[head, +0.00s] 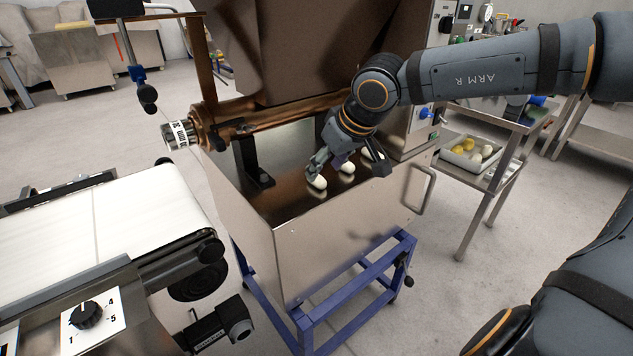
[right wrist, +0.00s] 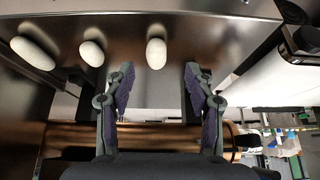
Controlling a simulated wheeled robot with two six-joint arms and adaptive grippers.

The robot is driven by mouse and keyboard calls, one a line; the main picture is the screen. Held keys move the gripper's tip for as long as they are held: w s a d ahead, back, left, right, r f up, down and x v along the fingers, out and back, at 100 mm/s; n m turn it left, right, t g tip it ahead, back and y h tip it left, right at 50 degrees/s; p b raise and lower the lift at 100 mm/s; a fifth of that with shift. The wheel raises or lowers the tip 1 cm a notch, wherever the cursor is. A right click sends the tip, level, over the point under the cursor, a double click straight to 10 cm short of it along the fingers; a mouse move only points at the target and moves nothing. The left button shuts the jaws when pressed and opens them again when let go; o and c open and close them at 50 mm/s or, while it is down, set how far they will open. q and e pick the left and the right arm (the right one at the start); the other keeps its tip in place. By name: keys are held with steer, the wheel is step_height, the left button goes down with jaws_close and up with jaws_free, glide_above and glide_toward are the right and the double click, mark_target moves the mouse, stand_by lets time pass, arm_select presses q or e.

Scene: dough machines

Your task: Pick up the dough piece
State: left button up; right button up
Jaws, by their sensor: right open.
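Three white dough pieces lie in a row on the machine's shiny metal tray. In the head view the front-left dough piece (head: 317,184) is beside my right gripper (head: 345,170), with a middle dough piece (head: 347,167) and a far-right dough piece (head: 372,153) partly behind it. In the right wrist view the nearest dough piece (right wrist: 156,53) lies just beyond the open fingers of the right gripper (right wrist: 160,80), roughly between them. The other two, a round dough piece (right wrist: 91,53) and a longer dough piece (right wrist: 33,53), are to the left. The right gripper is empty. The left gripper is not in view.
The metal machine front panel (head: 340,235) rises before the tray. A copper-coloured roller (head: 270,118) lies behind. A white conveyor belt (head: 110,225) is at left. A side table at right holds a tray (head: 445,153) with yellow and white pieces.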

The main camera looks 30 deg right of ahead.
mark_target(320, 177)
steer(key=x, duration=0.2)
steer(key=b+x, duration=0.1)
steer(key=x, duration=0.2)
steer(key=shift+w+d+b, duration=0.2)
steer(key=shift+d+b, duration=0.05)
steer(key=shift+b, duration=0.05)
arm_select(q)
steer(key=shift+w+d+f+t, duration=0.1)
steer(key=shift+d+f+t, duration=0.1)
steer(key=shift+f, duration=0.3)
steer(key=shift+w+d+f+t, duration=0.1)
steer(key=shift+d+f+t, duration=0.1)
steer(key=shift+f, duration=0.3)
arm_select(e)
steer(key=c, duration=1.1)
step_height(320, 177, up, 5)
steer(key=p, duration=0.3)
steer(key=shift+f, duration=0.15)
steer(key=shift+r+p, duration=0.3)
steer(key=shift+r, duration=0.45)
arm_select(q)
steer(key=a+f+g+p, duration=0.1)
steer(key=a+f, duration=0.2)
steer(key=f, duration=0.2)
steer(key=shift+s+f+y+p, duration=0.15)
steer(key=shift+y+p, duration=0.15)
steer(key=shift+p, duration=0.1)
arm_select(e)
steer(key=shift+r, duration=1.9)
